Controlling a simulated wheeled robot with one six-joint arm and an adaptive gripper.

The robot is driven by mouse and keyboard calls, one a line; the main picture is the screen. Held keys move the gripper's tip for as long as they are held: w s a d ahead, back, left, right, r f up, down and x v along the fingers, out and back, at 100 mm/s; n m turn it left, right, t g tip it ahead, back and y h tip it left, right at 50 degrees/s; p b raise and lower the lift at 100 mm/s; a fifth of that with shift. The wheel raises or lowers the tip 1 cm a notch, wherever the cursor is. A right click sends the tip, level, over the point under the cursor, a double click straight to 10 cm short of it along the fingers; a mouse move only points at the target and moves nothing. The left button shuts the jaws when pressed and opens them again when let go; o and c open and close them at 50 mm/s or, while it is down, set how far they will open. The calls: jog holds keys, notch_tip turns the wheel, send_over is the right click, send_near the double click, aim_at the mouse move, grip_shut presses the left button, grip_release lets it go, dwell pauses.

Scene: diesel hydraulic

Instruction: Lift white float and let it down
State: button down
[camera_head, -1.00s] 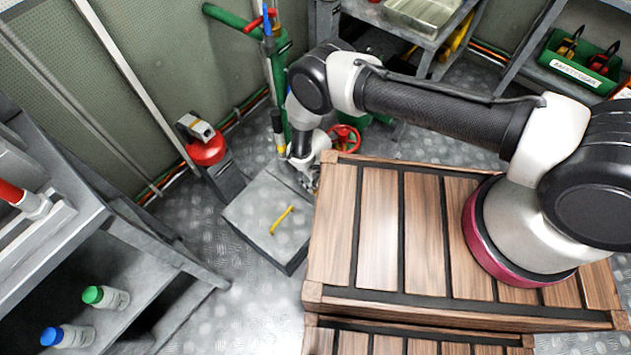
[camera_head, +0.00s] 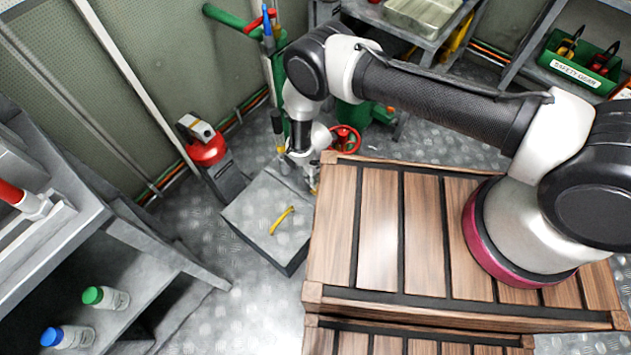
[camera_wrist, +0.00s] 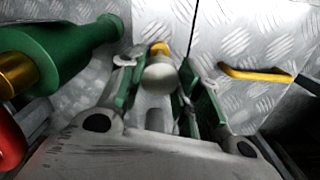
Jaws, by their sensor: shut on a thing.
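A pale, rounded thing, which looks like the white float (camera_wrist: 160,78), sits between my fingers in the wrist view. My gripper (camera_wrist: 157,85) is shut on it, with a green-sided finger on each side. A small orange-yellow piece (camera_wrist: 159,48) shows just beyond it. In the head view my gripper (camera_head: 311,182) points down at the right edge of a grey metal box, beside the wooden crate. The float cannot be made out clearly there.
The grey box top (camera_head: 250,205) carries a yellow handle (camera_head: 282,220), also seen in the wrist view (camera_wrist: 256,75). A green cylinder (camera_wrist: 65,50) lies close left of my gripper. A slatted wooden crate (camera_head: 380,230) and red valve wheel (camera_head: 345,138) are near.

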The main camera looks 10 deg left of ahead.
notch_tip(320, 180, up, 4)
jog(key=shift+r, duration=0.1)
jog(key=c, duration=1)
grip_release()
notch_tip(320, 180, up, 12)
jog(key=shift+f, duration=0.1)
